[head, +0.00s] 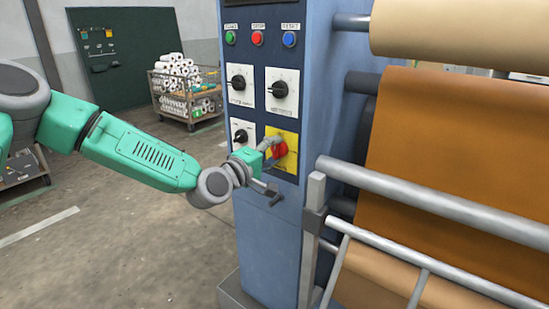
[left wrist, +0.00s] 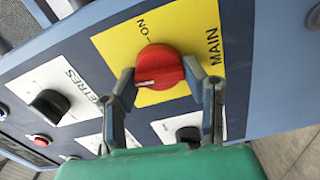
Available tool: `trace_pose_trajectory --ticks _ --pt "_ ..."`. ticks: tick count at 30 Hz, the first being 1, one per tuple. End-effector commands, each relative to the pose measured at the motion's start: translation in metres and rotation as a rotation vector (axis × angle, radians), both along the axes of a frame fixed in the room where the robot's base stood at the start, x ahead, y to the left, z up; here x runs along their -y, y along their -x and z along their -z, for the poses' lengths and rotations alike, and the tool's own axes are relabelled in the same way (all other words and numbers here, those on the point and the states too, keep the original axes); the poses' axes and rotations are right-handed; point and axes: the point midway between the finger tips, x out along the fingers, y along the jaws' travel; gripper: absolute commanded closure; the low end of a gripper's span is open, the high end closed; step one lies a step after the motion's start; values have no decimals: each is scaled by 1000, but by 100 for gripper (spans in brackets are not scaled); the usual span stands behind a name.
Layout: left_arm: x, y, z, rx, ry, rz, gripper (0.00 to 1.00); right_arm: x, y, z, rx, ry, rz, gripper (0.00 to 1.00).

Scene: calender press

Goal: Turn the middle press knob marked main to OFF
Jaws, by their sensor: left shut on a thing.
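The red main knob (head: 280,149) sits on a yellow plate (head: 291,161) low on the blue press panel. In the left wrist view the knob (left wrist: 160,68) is round, and its yellow plate (left wrist: 203,25) reads ON and MAIN. ON is printed beside a short mark near the knob. No OFF label shows, and I cannot tell exactly where the knob points. My left gripper (head: 270,146) is at the knob. In the left wrist view its fingers (left wrist: 163,84) are shut on the knob from two sides. My right gripper is not in view.
Black knobs (head: 238,83), (head: 280,90) and (head: 241,136) on white plates surround the yellow one. Green (head: 230,37), red (head: 257,38) and blue (head: 289,39) buttons are above. Rollers (head: 430,205) and brown sheet (head: 460,150) stand right. Floor at left is mostly clear.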

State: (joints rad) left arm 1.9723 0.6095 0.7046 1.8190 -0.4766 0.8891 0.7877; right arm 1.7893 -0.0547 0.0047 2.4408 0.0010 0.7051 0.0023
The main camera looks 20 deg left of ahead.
Motion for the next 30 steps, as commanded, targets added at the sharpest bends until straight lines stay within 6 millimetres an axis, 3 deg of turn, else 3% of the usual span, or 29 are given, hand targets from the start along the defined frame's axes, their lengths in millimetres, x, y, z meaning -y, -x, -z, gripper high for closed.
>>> trace_pose_trajectory --ticks 10,26,27,28,30 --pt "-4 -2 3 -46 126 -10 90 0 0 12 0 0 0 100" --pt "-4 -2 3 -56 145 -9 90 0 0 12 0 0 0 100" --pt "-4 -2 3 -57 144 -10 50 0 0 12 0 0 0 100" --pt "-4 -2 3 -56 145 -9 40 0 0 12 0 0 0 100" --pt "-3 -1 3 -56 144 -7 40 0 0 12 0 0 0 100"
